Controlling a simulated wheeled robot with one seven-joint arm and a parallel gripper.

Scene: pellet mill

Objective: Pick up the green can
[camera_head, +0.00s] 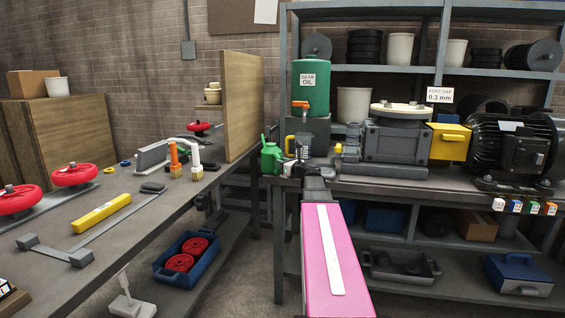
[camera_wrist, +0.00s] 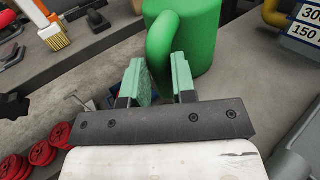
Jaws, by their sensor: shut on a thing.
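The green can (camera_head: 271,159) is upright at the left end of the right-hand bench, with a thin spout rising from its top. In the wrist view the green can (camera_wrist: 207,32) fills the top middle, and its curved handle (camera_wrist: 161,38) comes down between the fingers. My gripper (camera_wrist: 160,72) is shut on this handle, one pale green finger on each side. In the head view my gripper (camera_head: 291,164) is small, at the can's right side, partly hidden by my arm. I cannot tell whether the can's base touches the bench.
A large green gear oil drum (camera_head: 311,88) stands behind the can. A yellow-handled tool (camera_head: 290,143) is close to its right. A tall wooden board (camera_head: 242,104) stands on the left bench (camera_head: 169,212). A grey machine (camera_head: 395,143) and black motor (camera_head: 514,148) occupy the right bench.

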